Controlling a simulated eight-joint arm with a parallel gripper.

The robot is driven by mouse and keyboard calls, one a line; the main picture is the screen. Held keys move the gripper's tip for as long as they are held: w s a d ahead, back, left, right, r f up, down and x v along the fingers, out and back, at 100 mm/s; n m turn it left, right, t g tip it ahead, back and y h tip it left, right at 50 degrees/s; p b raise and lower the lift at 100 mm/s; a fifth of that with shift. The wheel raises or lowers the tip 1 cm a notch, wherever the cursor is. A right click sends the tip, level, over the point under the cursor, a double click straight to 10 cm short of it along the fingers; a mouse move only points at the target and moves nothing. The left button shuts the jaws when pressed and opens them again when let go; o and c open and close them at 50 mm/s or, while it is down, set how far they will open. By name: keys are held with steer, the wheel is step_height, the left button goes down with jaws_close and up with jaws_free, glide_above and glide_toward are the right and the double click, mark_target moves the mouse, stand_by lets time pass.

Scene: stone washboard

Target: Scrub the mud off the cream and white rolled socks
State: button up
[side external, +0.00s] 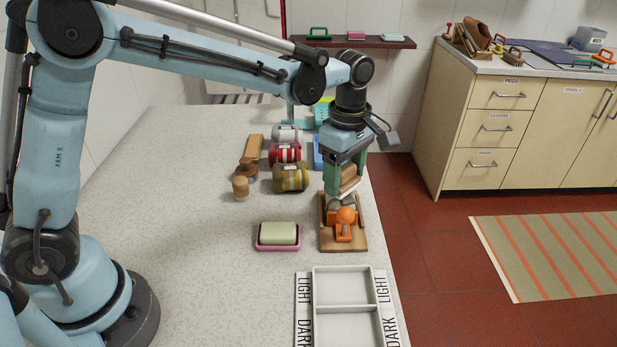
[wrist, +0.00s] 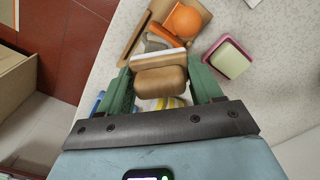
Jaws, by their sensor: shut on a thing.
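My gripper (side external: 345,178) is shut on a wooden brush (wrist: 160,80), whose pale bristle strip faces the wooden board. The brush is just above the board (side external: 328,241), at its far end. A greyish item (wrist: 155,43) lies on the board, partly hidden by the brush and the orange clamp (side external: 344,228) with its round knob. I cannot tell whether this item is the cream and white rolled socks or whether the bristles touch it. Rolled bundles stand in a row behind: grey and white (side external: 286,132), red and white (side external: 285,153), olive and white (side external: 291,178).
Green soap (side external: 278,234) sits in a pink dish left of the board. An empty white tray (side external: 343,306) with LIGHT and DARK labels is at the front. A wooden brush (side external: 247,170) and a wooden peg-like piece (side external: 240,188) lie left of the bundles. The table's right edge is close.

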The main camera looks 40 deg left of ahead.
mark_target(344, 186)
step_height(344, 186, down, 3)
steer(key=shift+r, duration=0.1)
steer(key=shift+w+a, duration=0.45)
steer(key=shift+w, duration=0.05)
steer(key=shift+c, duration=0.9)
steer(key=shift+w+a, duration=1.2)
steer(key=shift+s+d, duration=1.6)
steer(key=shift+w+a, duration=1.6)
steer(key=shift+a, duration=0.05)
steer(key=shift+s+d, duration=1.75)
steer(key=shift+w+a, duration=1.75)
steer(key=shift+w, duration=0.05)
steer(key=shift+s+d, duration=1.7)
steer(key=shift+w+a, duration=1.55)
steer(key=shift+a, duration=0.05)
steer(key=shift+w+a, duration=0.15)
step_height(344, 186, up, 8)
